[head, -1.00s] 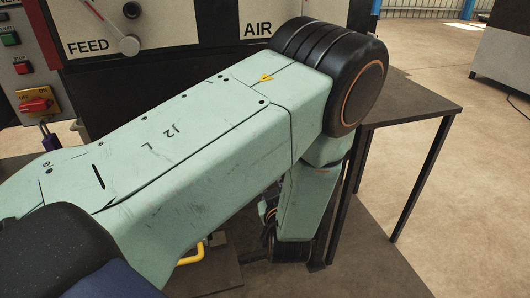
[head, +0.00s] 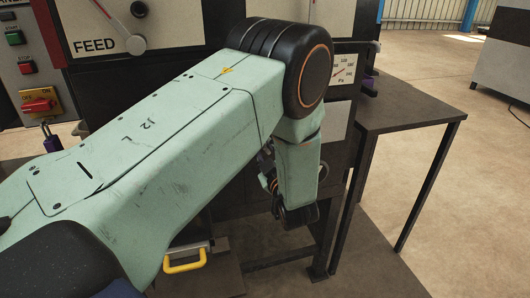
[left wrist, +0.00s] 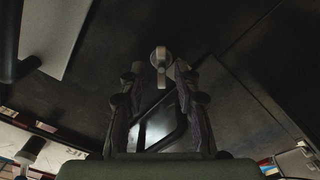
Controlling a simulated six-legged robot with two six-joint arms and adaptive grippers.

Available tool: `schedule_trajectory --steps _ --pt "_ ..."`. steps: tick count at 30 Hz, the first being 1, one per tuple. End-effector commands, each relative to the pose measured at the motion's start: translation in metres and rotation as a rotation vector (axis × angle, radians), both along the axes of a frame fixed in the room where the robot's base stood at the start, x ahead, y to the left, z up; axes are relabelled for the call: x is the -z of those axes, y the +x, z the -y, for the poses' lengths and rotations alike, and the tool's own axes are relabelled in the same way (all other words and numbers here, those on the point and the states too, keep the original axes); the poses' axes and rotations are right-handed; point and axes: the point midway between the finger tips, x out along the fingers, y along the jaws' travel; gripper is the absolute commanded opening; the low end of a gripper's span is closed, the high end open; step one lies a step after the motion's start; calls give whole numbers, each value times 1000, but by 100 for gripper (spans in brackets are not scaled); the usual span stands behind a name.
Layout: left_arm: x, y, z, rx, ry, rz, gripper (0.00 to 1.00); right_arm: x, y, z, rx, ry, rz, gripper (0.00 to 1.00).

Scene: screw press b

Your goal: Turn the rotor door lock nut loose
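In the left wrist view a small grey metal fitting with a round head and a short bar (left wrist: 160,58) stands out from a dark panel. It looks like the lock nut, but the picture is too dim to be sure. My left gripper (left wrist: 158,84) is open, with its two fingers on either side of the line to the fitting. Nothing shows between the fingers, and contact with the fitting cannot be made out. In the head view my left arm covers the middle, and the gripper is mostly hidden behind it. My right gripper is in neither view.
A dark steel side table (head: 408,108) stands at the right, with open floor (head: 470,210) beyond. A yellow handle (head: 186,262) sits low, close to my arm.

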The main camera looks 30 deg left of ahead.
Motion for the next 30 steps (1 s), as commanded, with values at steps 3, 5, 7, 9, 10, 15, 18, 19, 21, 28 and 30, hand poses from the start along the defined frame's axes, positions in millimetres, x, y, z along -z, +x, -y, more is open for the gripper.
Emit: schedule_trajectory --steps 3,5,7,9,10,15,18,19,21,28,30 --pt "0 1 -3 -2 -1 -1 32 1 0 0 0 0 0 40" --pt "0 2 -3 -2 -1 -1 32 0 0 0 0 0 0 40" --pt "0 2 -3 -1 0 0 32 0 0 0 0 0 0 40" --pt "0 2 -3 -1 0 0 32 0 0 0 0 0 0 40" --pt "0 2 -3 -1 0 0 30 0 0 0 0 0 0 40" --pt "0 1 -3 0 -1 -1 15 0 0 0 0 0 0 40" --pt "0 2 -2 0 -1 -1 7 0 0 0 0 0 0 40" --pt "0 2 -2 0 -1 -1 4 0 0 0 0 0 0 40" --pt "0 2 -2 0 -1 -1 0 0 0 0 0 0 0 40" --pt "0 2 -3 -1 -1 0 0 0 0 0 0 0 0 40" --pt "0 2 -3 -1 -4 3 0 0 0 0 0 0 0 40"
